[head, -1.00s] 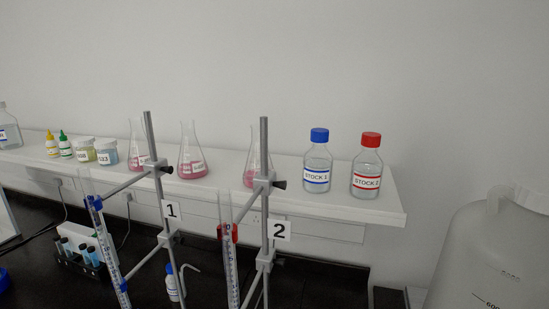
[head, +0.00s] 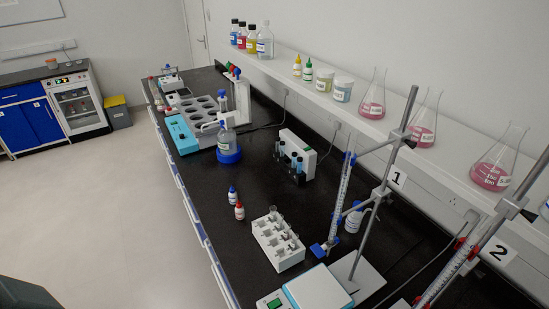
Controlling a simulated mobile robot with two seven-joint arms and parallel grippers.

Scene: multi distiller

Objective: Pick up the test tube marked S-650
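A white rack (head: 268,251) stands on the black bench in the lower middle of the head view and holds several test tubes (head: 284,226). The markings on all these tubes are too small to read, so I cannot tell which one is S-650. Neither of my grippers is in view.
Two small dropper bottles (head: 239,211) stand left of the white rack. A burette stand (head: 386,190) and a balance (head: 318,288) are close on its right and front. Flasks (head: 373,98) line the shelf above. Open floor (head: 95,200) lies left of the bench.

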